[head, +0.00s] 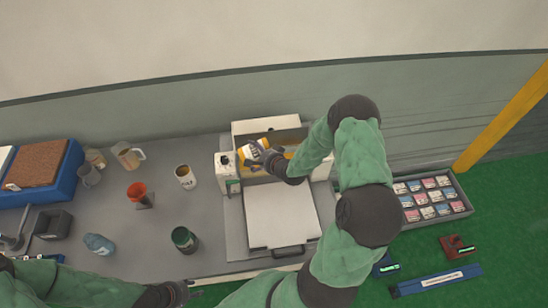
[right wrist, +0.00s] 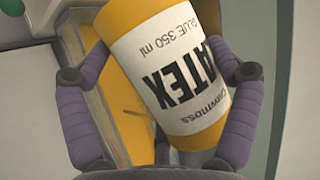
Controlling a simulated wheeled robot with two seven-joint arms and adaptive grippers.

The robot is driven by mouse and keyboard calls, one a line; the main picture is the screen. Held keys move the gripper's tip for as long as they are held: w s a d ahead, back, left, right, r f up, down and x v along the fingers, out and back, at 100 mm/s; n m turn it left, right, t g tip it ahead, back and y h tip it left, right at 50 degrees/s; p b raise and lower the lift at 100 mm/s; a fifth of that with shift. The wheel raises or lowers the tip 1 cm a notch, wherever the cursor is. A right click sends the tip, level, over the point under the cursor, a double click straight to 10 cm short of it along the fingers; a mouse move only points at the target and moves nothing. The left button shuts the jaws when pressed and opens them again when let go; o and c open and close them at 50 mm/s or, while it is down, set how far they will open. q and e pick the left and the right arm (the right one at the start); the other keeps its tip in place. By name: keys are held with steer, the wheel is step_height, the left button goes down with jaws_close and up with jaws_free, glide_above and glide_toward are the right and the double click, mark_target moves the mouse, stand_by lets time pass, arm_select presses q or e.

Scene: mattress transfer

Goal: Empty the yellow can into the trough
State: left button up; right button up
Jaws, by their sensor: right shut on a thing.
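The yellow can (head: 248,153) with a white label is held over the trough (head: 285,138) at the back of the white machine. My right gripper (head: 263,155) is shut around the can, which lies tilted, label text upside down in the right wrist view. There the can (right wrist: 165,75) is between both fingers of my right gripper (right wrist: 170,68). The trough (right wrist: 85,40) shows beside it with yellow-orange inside and a thin darker streak. The can's mouth is hard to see. My left gripper (head: 176,292) is at the bottom edge, apart from everything; its opening is unclear.
The machine's white flat plate (head: 280,215) lies in front of the trough. A tray of small jars (head: 432,198) is at right.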

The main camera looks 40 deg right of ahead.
steer(key=shift+s+d+f+m+t+y+b, duration=0.1)
steer(key=shift+d+f+m+t+y+b, duration=0.15)
steer(key=shift+m+y+b, duration=0.2)
steer(key=shift+s+d+f+m+t+y+b, duration=0.15)
steer(key=shift+f+m+t+y+b, duration=0.15)
steer(key=shift+m+b, duration=0.2)
stand_by(2.5)
steer(key=shift+w+a+r+n+p, duration=0.15)
steer(key=shift+w+r+n+p, duration=0.1)
steer(key=shift+r+n+p, duration=0.3)
steer(key=shift+a+r+g+h+p, duration=0.1)
steer(key=shift+r+g+h+p, duration=0.05)
steer(key=shift+g+h+p, duration=0.35)
steer(key=shift+a+n+h, duration=0.2)
steer(key=shift+n+h, duration=0.05)
steer(key=shift+n, duration=0.15)
